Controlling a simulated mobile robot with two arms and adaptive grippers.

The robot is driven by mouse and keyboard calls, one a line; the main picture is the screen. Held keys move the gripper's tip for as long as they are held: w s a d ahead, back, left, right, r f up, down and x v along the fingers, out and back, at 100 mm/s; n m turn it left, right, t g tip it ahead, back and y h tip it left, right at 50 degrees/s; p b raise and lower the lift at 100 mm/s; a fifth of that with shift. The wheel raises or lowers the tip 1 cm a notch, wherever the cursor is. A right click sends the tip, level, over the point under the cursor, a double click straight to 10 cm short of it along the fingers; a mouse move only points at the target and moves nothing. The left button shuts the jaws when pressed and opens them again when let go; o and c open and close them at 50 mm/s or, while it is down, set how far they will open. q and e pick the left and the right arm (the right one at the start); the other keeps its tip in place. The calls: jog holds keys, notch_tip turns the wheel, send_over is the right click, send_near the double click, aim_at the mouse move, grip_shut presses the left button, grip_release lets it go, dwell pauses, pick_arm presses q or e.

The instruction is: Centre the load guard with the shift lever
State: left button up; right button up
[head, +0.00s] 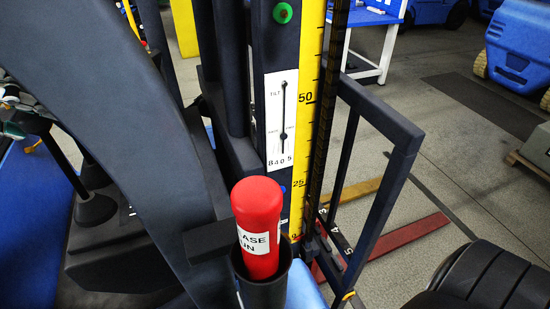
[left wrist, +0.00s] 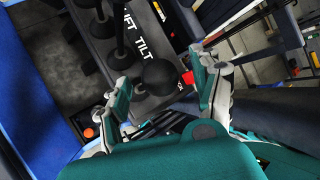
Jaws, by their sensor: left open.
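The load guard (head: 402,140) is a dark blue-grey frame right of the mast in the head view. Whether it is centred cannot be told. Several black levers show at the left of the head view, one with a cone-shaped foot (head: 95,208). In the left wrist view, a panel labelled LIFT and TILT (left wrist: 140,45) carries black levers. A round black knob (left wrist: 160,74) lies between the spread fingers of my left gripper (left wrist: 163,92), apparently untouched; its label is not visible. My left gripper shows partly at the left edge (head: 12,115). My right gripper is not seen.
A red cylinder (head: 257,215) stands in a black holder before the mast. A yellow height scale (head: 308,95) runs up the mast beside a white tilt gauge (head: 281,120). Small numbers (head: 337,235) show near its foot. Red and yellow bars lie low behind the guard.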

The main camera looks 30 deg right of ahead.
pick_arm(q)
jog(key=p+v, duration=0.4)
jog(key=v, duration=0.6)
dwell(0.8)
